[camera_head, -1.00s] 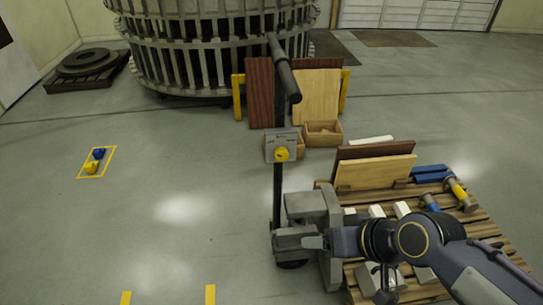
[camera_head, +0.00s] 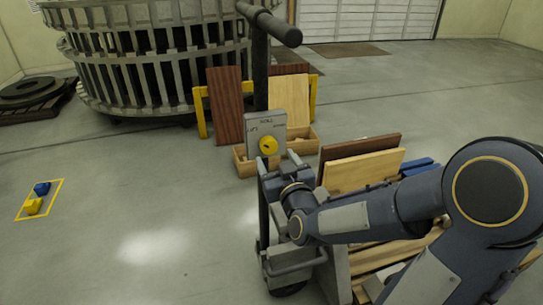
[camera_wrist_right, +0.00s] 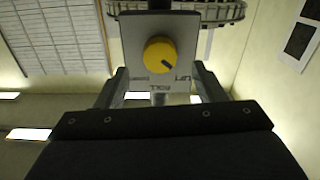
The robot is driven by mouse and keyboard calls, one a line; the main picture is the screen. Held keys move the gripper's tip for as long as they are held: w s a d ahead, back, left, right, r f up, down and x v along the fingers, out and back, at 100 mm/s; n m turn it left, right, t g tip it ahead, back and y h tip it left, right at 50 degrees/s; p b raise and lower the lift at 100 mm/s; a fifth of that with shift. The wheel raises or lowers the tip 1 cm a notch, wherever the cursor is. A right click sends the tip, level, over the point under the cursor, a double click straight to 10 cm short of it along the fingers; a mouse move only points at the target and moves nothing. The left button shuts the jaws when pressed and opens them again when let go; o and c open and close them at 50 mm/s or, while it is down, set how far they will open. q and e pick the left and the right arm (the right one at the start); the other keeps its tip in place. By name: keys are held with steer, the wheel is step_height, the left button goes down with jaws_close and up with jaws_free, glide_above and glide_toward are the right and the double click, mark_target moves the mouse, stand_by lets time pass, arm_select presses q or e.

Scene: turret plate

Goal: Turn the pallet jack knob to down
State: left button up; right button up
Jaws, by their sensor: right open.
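The pallet jack knob (camera_head: 268,145) is a round yellow dial with a dark mark, on a grey control plate (camera_head: 265,122) fixed to the pallet jack's dark upright post. Lettering on the plate is partly legible, with "ROLL" at the top and "LIFT" at the left. In the right wrist view, upside down, the knob (camera_wrist_right: 161,55) sits ahead, centred between two spread fingers. My right gripper (camera_head: 270,165) is just below the plate, fingers open and empty. In the right wrist view my right gripper (camera_wrist_right: 159,80) straddles the plate's lower part, apart from the knob. My left gripper is not seen.
The pallet jack handle (camera_head: 270,24) rises above the plate. A loaded wooden pallet with upright boards (camera_head: 360,172) stands behind my right arm. Wooden boxes (camera_head: 302,140) lie behind the post. Floor to the left is clear up to a yellow-marked square (camera_head: 40,199).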

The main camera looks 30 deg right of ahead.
mark_target(270, 149)
steer(key=shift+x, duration=2.25)
steer(key=shift+c, duration=0.4)
